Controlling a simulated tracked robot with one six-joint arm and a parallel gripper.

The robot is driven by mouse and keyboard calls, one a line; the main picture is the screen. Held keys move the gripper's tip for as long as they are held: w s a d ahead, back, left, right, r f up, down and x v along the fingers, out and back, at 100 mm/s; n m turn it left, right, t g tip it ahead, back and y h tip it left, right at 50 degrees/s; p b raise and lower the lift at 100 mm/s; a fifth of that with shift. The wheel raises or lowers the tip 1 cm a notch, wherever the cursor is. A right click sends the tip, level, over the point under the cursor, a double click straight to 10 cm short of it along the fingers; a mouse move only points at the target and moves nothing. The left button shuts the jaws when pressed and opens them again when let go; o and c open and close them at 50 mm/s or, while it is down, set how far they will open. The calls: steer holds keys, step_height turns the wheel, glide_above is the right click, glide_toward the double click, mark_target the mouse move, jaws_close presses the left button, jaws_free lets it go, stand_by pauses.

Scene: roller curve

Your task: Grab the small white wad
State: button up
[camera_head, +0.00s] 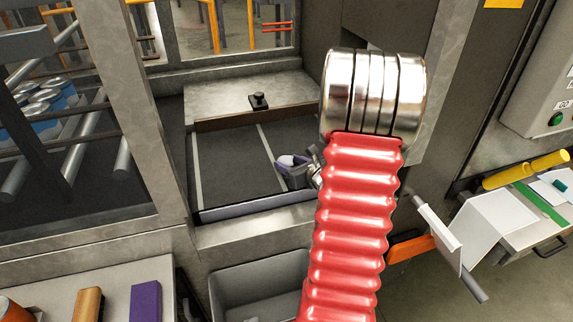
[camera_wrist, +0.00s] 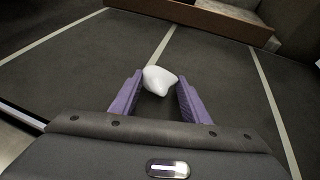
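The small white wad (camera_wrist: 159,80) lies on the dark grey surface in the wrist view, at the tips of my gripper's two purple fingers. My gripper (camera_wrist: 159,85) is open, with one finger on either side of the wad and a narrow gap at the tips. Dark floor shows between the fingers behind the wad. In the head view my gripper (camera_head: 291,165) is small and low over the dark bay, partly hidden by my red arm sleeve. I cannot clearly make out the wad there.
The dark bay (camera_head: 230,160) has pale lines across it and a raised front edge (camera_head: 255,207). A brown board (camera_wrist: 205,14) stands at its back. A small black knob (camera_head: 259,101) sits on the ledge behind. A grey bin (camera_head: 258,285) stands below the front edge.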

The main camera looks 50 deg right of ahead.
mark_target(289, 161)
steer(key=c, duration=0.5)
steer(key=shift+r, duration=5)
